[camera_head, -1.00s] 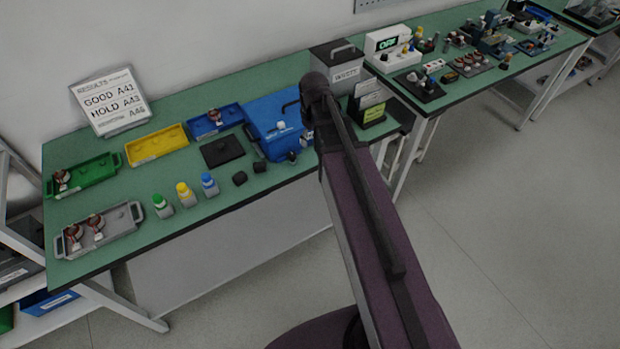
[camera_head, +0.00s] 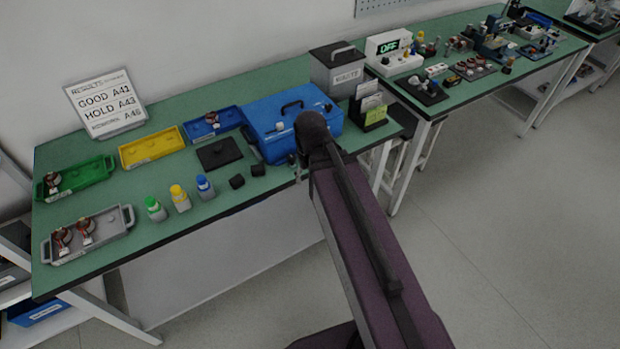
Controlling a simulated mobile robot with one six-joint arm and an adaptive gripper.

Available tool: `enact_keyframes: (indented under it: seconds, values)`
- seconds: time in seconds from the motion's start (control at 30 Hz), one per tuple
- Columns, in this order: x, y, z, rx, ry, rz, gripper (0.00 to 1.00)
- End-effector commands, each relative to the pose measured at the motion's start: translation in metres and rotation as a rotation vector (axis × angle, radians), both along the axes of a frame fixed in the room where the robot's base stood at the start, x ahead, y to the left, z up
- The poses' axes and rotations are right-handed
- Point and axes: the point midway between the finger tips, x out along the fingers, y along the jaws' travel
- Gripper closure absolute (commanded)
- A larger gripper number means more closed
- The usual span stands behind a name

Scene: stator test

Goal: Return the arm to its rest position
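My arm rises from the bottom of the view as a long purple-grey link with a dark rounded joint at its upper end, in front of the blue case (camera_head: 262,112). My gripper cannot be made out; the rest of the arm past that joint is hidden. Small dark parts show just left of the joint, but I cannot tell what they are. No object is seen held.
The green bench (camera_head: 150,228) holds a grey tray (camera_head: 112,222), green tray (camera_head: 92,172), yellow tray (camera_head: 150,148), blue tray (camera_head: 228,118), black plate (camera_head: 219,153), several small bottles and a grey bin (camera_head: 338,72). A second bench (camera_head: 450,98) stands right; floor (camera_head: 500,240) is clear.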

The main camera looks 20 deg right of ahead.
Motion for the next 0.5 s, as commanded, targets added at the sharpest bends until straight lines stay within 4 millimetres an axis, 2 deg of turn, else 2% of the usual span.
enact_keyframes:
  seconds: [0.33,0.5]
  values:
    - [-0.001,0.0005,-0.0002,0.0,0.0,-0.004,0.24]
    - [-0.0091,0.0029,-0.0002,0.0,0.0,-0.029,0.24]
